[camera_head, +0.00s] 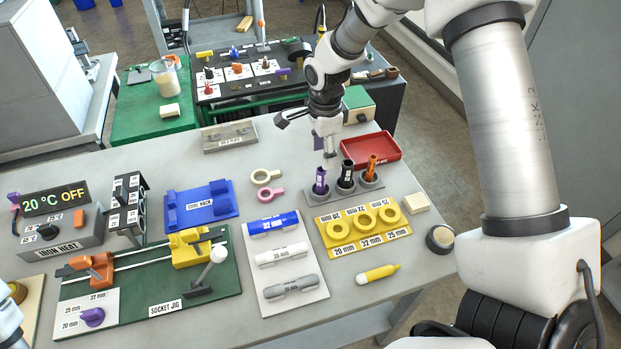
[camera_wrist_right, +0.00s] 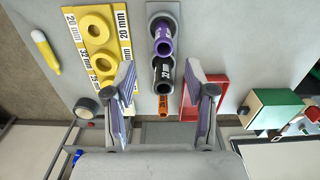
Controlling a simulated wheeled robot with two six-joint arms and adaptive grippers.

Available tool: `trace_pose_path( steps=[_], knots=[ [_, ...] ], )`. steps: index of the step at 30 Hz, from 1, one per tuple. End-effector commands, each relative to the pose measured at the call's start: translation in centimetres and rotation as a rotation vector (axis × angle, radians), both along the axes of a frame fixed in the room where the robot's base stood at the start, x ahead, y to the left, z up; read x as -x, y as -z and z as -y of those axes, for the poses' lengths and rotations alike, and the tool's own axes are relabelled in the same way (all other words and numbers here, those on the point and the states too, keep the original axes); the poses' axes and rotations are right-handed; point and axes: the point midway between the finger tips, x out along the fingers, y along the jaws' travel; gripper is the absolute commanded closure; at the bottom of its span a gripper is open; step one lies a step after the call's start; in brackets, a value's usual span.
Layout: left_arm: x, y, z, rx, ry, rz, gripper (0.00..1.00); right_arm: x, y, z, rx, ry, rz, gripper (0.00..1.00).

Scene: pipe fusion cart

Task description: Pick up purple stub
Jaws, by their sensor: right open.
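The purple stub (camera_head: 320,181) stands upright in the left place of a grey three-place holder (camera_head: 372,181), beside a black stub (camera_head: 346,174) and an orange stub (camera_head: 371,167). In the right wrist view the purple stub (camera_wrist_right: 161,38) is at the top, with the black stub (camera_wrist_right: 163,75) and orange stub (camera_wrist_right: 163,105) below it. My right gripper (camera_head: 325,140) points down above the holder, near the purple stub. In the wrist view its open fingers (camera_wrist_right: 164,88) are wide apart with nothing gripped between them. My left gripper is not in view.
A red tray (camera_head: 372,150) lies behind the holder. A yellow ring plate (camera_head: 340,240) sits in front of it. A white board with blue, white and grey pipes (camera_head: 290,288) is at the front left. A yellow marker (camera_head: 377,273) lies on bare table in front.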

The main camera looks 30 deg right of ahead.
Motion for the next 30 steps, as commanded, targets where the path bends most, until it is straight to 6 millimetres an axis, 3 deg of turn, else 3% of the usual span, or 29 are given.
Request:
trace_pose_path(
  steps=[1, 3, 11, 15, 19, 26, 30],
  knots=[
    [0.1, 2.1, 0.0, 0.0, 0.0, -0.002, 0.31, -0.1, 1.8, 0.1, 0.002, 0.011, 0.0, 0.45],
    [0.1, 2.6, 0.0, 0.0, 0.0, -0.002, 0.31, -0.2, 2.1, 0.2, 0.004, 0.025, 0.0, 0.45],
    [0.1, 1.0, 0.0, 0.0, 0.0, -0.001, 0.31, -0.3, 4.6, 0.3, 0.005, 0.029, -0.004, 0.45],
    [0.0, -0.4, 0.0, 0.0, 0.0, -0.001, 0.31, -0.5, 6.9, 0.2, 0.005, 0.03, -0.006, 0.45],
    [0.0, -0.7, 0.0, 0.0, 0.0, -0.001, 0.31, -0.5, 9.1, 0.2, 0.004, 0.03, -0.005, 0.45],
    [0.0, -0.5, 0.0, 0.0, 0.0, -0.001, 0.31, -0.6, 9.5, 0.2, 0.004, 0.029, -0.001, 0.45],
    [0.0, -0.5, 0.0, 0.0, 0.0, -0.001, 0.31, -0.6, 9.5, 0.2, 0.004, 0.028, -0.001, 0.91]
  ],
)
